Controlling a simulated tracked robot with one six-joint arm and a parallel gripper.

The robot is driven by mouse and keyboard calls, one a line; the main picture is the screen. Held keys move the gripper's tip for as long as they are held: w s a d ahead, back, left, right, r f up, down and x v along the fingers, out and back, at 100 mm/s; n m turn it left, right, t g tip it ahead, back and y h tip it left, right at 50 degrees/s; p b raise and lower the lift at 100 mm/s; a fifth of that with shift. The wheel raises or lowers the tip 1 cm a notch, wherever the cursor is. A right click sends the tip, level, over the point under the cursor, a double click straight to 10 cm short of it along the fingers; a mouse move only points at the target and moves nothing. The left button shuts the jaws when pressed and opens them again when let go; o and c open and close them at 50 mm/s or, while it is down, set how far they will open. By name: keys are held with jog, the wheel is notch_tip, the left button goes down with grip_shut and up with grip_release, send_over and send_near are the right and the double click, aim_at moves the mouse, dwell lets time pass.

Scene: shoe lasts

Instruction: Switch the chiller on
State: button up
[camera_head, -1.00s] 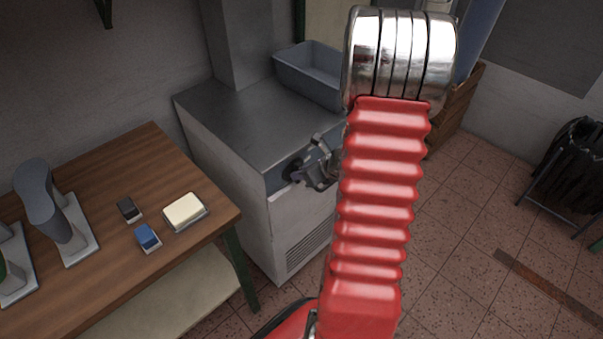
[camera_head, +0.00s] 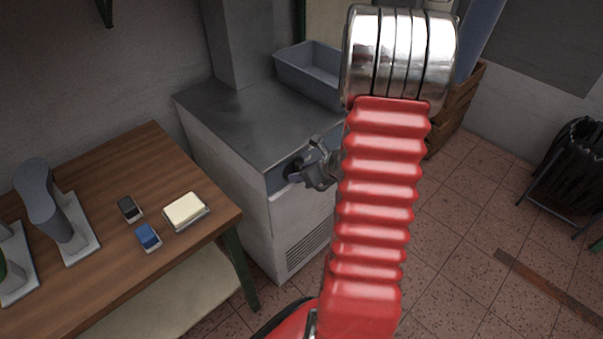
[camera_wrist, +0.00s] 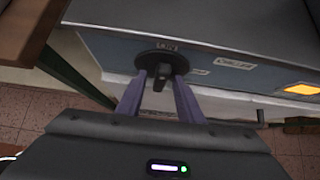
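The chiller (camera_head: 235,125) is a grey metal cabinet with a flat top. Its blue-grey front strip carries a round black rotary switch (camera_wrist: 153,60), with an "ON" label above it and a "CHILLER" label to its right in the wrist view. An orange lamp (camera_wrist: 302,89) farther right looks bright. My gripper (camera_wrist: 160,78) is at the switch, its two purple fingers on either side of the narrow black handle. Gaps show between fingers and handle, so it looks open. In the head view my gripper (camera_head: 295,177) is small against the panel, and my red arm hides part of the front.
A grey bin (camera_head: 308,75) stands on the chiller top. A wooden table (camera_head: 105,210) at left holds shoe lasts, a blue block (camera_head: 148,236), a dark block and a cream block (camera_head: 185,209). A black bin bag stand (camera_head: 570,170) is at right.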

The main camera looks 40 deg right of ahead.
jog(key=v, duration=1.3)
jog(key=shift+s+r, duration=0.2)
jog(key=shift+s, duration=0.05)
dwell(0.7)
jog(key=s+a+r+n+g+y, duration=0.1)
jog(key=s+a+r+n+g, duration=0.15)
jog(key=a+n, duration=0.6)
jog(key=s+a+r+n+g+y, duration=0.1)
jog(key=s+a+n+g, duration=0.15)
jog(key=a+n, duration=0.65)
jog(key=s+a+r+n+t+h, duration=0.1)
jog(key=a+r+n+h, duration=0.1)
jog(key=a+r+n, duration=0.9)
jog(key=a+n, duration=0.2)
jog(key=n, duration=0.5)
jog(key=shift+a+t, duration=0.3)
jog(key=shift+a, duration=0.05)
